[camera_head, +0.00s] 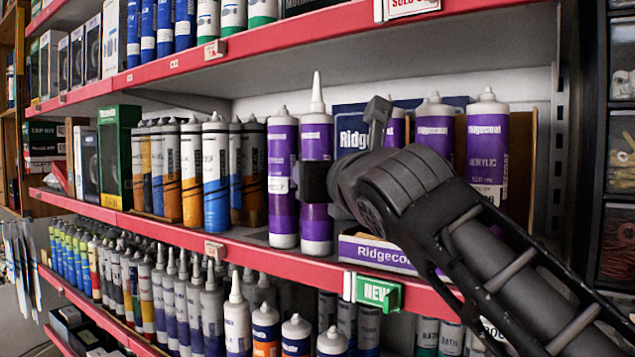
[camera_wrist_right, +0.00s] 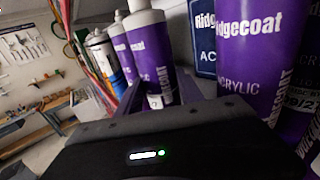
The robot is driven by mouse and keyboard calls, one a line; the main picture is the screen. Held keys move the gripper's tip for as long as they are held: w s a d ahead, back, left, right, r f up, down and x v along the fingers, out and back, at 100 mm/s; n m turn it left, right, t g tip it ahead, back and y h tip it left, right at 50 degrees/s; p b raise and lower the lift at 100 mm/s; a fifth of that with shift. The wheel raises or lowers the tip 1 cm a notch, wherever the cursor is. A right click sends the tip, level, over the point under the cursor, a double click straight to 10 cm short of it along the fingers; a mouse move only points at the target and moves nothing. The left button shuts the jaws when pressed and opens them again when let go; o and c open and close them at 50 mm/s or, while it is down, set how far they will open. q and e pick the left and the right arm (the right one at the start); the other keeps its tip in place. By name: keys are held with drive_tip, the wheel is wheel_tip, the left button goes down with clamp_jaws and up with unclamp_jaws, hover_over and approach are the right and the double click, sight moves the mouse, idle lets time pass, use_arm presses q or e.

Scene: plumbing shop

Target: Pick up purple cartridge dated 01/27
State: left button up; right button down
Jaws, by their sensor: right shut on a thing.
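Two purple-and-white Ridgecoat cartridges stand side by side on the middle shelf in the head view, a left one (camera_head: 282,215) and a right one with a tall white nozzle (camera_head: 317,222). My right gripper (camera_head: 316,182) is shut on the tall-nozzle cartridge at mid-height. In the wrist view the held cartridge (camera_wrist_right: 151,48) is upright between the fingers, with a small, mostly hidden label low on it. More purple cartridges (camera_head: 487,145) stand in a Ridgecoat box to the right. One (camera_wrist_right: 250,65) has a label partly readable as ending in 27. My left gripper is not in view.
The red-edged shelf (camera_head: 235,242) carries orange, blue and black cartridges (camera_head: 215,175) to the left. The Ridgecoat display box (camera_head: 375,254) is close on the right. A shelf above (camera_head: 300,42) limits height. A green NEW tag (camera_head: 378,292) hangs at the front edge.

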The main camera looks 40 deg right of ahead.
drive_tip(key=shift+r, duration=0.2)
idle(0.4)
drive_tip(key=s+a, duration=0.2)
drive_tip(key=a, duration=0.6)
drive_tip(key=s+a+r+b, duration=0.1)
drive_tip(key=s+a, duration=0.2)
drive_tip(key=a, duration=0.6)
drive_tip(key=shift+a, duration=0.2)
drive_tip(key=shift+r, duration=0.1)
